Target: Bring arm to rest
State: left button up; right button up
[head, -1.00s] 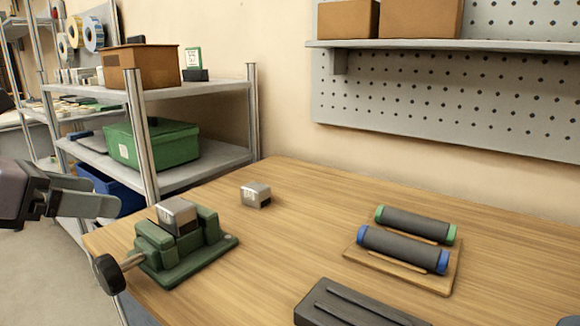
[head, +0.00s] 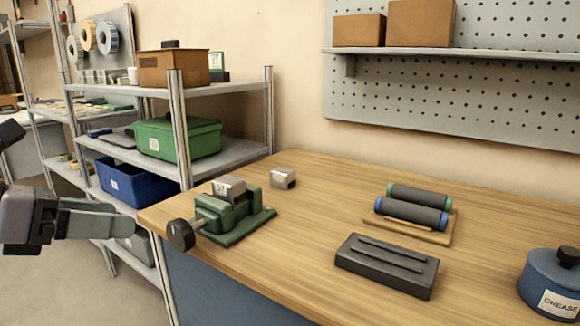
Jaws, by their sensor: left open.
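My left gripper (head: 100,219) comes in from the left edge, in the air over the floor, left of the wooden table (head: 300,230). It is open and empty; its fingers overlap from this angle. It is apart from the green vise (head: 232,216), which stands on the table's left corner with a metal block (head: 229,188) in its jaws. My right gripper is out of the frame.
A second metal block (head: 283,178), two dark rollers on a wooden board (head: 438,237), a dark slotted block (head: 386,264) and a blue grease can (head: 552,283) stand on the table. A metal shelf (head: 240,158) with a green bin (head: 178,140) and blue bin (head: 135,183) is close behind the gripper.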

pick_arm(q)
jog(key=d+f+n+h, duration=0.5)
jog(key=d+n+h, duration=0.1)
jog(key=d+h, duration=0.25)
jog(key=s+a+f+n+t+y, duration=0.1)
jog(key=a+f+n+t+y, duration=0.15)
jog(key=f+n+y, duration=0.8)
jog(key=s+a+f+n+t+y, duration=0.15)
jog(key=f+n+t+y, duration=0.25)
jog(key=f+n, duration=1.35)
jog(key=s+d+f+n+g, duration=0.4)
jog(key=s+f+n+g, duration=0.25)
jog(key=s+f, duration=0.45)
notch_tip(320, 180, up, 12)
jog(key=a+t+y+p, duration=0.1)
jog(key=p, duration=1.3)
jog(key=shift+w+a+r+p, duration=0.2)
jog(key=shift+a+p, duration=0.1)
jog(key=shift+p, duration=0.05)
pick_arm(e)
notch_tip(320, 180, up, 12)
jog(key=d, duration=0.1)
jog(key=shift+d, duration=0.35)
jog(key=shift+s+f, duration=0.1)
